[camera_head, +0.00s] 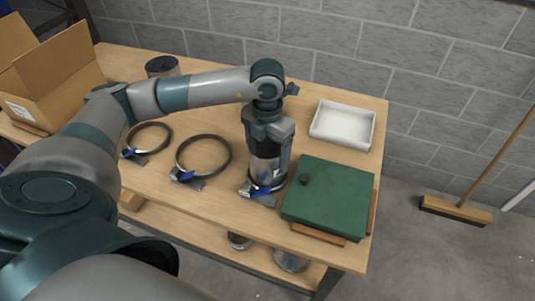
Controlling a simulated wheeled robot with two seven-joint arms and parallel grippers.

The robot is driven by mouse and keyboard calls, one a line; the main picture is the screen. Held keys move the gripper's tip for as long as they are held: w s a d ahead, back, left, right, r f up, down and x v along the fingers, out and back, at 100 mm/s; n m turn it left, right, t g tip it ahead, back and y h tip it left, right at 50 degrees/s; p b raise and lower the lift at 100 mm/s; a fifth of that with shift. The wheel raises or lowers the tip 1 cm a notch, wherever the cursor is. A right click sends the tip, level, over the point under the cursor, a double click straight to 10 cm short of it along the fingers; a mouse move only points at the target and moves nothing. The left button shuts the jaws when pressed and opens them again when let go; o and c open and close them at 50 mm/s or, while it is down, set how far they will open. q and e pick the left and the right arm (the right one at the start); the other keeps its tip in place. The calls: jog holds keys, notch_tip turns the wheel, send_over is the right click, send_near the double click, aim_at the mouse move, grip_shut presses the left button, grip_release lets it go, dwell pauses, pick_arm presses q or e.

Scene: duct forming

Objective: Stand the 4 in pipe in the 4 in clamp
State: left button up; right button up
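A grey metal pipe (267,165) stands upright near the middle of the table. My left gripper (268,130) points down over its top, with the fingers closed about the upper part; the pipe's top rim is hidden. The pipe's lower end is within the ring of the right-hand clamp (262,193), which has a blue handle. Whether the pipe's bottom touches the table cannot be seen. No size marks are readable. My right gripper is not in view.
A green case (330,200) with a black knob lies close right of the pipe. A white tray (343,125) is behind it. A cardboard box (60,85) and another round metal piece (162,66) are at the left. Pipes (291,262) stand on the lower shelf.

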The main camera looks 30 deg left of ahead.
pick_arm(q)
jog(key=shift+f+b, duration=0.3)
jog(key=shift+f, duration=0.1)
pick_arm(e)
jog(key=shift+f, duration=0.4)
pick_arm(q)
jog(key=o, duration=1.2)
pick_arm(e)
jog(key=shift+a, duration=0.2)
pick_arm(q)
jog(key=shift+r, duration=0.1)
notch_tip(320, 180, up, 17)
jog(key=b, duration=0.3)
jog(key=shift+r, duration=0.15)
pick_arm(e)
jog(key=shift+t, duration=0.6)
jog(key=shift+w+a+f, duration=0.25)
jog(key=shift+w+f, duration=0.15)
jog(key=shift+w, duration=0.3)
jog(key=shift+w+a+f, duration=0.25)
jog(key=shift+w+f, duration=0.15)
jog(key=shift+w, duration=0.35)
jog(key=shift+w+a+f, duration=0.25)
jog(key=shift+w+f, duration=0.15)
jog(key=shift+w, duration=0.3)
